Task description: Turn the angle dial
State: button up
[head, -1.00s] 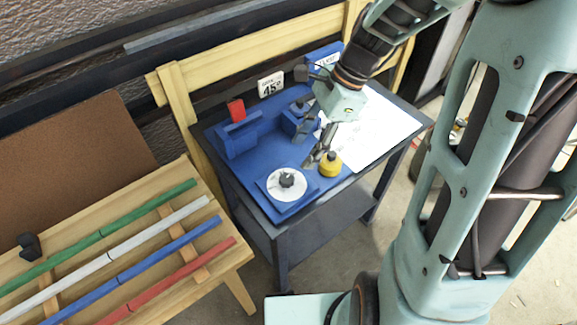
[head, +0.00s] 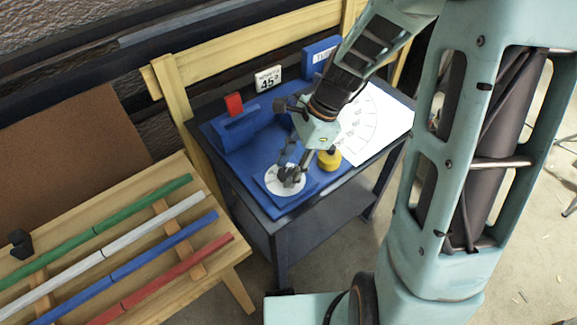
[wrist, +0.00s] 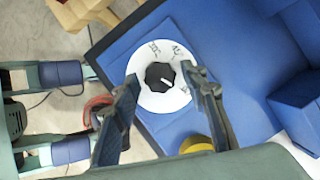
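The angle dial is a white disc (head: 272,184) with a black knob, set on a blue plate at the front of the blue bench top. In the wrist view the white disc (wrist: 145,99) carries dark markings, and the black knob (wrist: 159,76) has a white pointer line. My gripper (head: 290,176) is over the dial in the head view and hides part of the knob. In the wrist view my gripper (wrist: 162,82) is open, with one finger on each side of the knob. I cannot tell whether either finger touches it.
A yellow round piece (head: 329,158) stands close to the right of the dial. A blue block with a red part (head: 234,104) and a "45°" sign (head: 268,78) are behind. A white sheet (head: 378,125) lies at right. Coloured laths (head: 165,248) lie on the wooden bench at left.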

jog(key=c, duration=0.9)
jog(key=shift+r+n+p, duration=0.1)
jog(key=shift+n+p, duration=0.2)
jog(key=shift+p, duration=0.05)
jog(key=shift+w+n+g+p, duration=0.1)
jog(key=shift+n+g+p, duration=0.6)
jog(key=shift+n, duration=0.3)
jog(key=n+p, duration=0.1)
jog(key=n+g+h+p, duration=0.1)
jog(key=n, duration=0.1)
jog(key=shift+w+a+n, duration=0.15)
jog(key=shift+n, duration=0.15)
jog(key=n+h+p, duration=0.1)
jog(key=n, duration=0.1)
jog(key=n+g+h+p, duration=0.1)
jog(key=n, duration=0.2)
jog(key=shift+w+a+n, duration=0.1)
jog(key=shift+a+n, duration=0.05)
jog(key=shift+n, duration=0.15)
jog(key=n+h+p, duration=0.1)
jog(key=n+h, duration=0.1)
jog(key=n, duration=0.3)
jog(key=shift+a+n, duration=0.15)
jog(key=shift+n, duration=0.25)
jog(key=shift+h, duration=0.3)
